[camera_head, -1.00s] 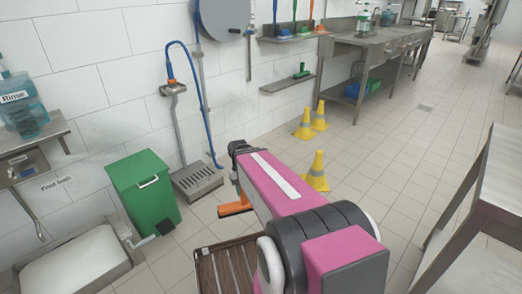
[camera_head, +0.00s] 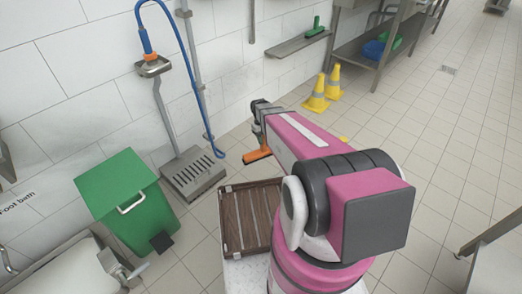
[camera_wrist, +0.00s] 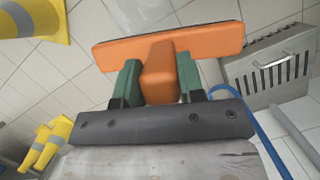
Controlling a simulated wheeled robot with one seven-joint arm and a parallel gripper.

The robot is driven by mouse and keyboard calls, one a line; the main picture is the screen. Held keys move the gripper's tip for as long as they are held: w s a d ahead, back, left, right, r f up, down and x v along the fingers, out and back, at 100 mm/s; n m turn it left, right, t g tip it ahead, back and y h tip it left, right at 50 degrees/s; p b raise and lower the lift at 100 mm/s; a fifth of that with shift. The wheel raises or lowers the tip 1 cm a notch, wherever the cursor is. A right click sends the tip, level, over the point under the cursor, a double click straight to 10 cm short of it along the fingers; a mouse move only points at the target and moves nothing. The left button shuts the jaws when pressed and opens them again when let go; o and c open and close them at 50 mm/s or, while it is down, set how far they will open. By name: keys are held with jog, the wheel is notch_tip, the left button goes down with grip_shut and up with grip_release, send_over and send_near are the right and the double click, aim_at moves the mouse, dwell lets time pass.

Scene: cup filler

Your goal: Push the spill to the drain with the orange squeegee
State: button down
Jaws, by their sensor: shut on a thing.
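The orange squeegee (camera_head: 257,156) is in my gripper (camera_head: 259,128), held out in front of my arm. In the wrist view the two green fingers of my gripper (camera_wrist: 157,85) are shut on the squeegee's orange handle block, and its wide orange head (camera_wrist: 168,44) lies crosswise beyond them. The drain is a grey slotted metal grate (camera_head: 194,175) against the wall, left of the squeegee; it also shows at the right of the wrist view (camera_wrist: 270,72). The squeegee is apart from the drain. I cannot make out the spill in these frames.
A green pedal bin (camera_head: 125,195) stands left of the drain. A blue hose (camera_head: 190,70) hangs down beside the drain. Yellow cones (camera_head: 317,95) stand on the floor beyond my gripper. A slatted brown tray (camera_head: 248,218) is beside my arm.

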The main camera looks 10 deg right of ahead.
jog(key=w+f+n, duration=0.1)
jog(key=w+f, duration=0.3)
jog(key=f, duration=0.9)
jog(key=w+f+n, duration=0.2)
jog(key=w+f, duration=0.2)
jog(key=f, duration=0.9)
jog(key=shift+w+h, duration=0.4)
jog(key=shift+f, duration=0.85)
jog(key=shift+s, duration=0.1)
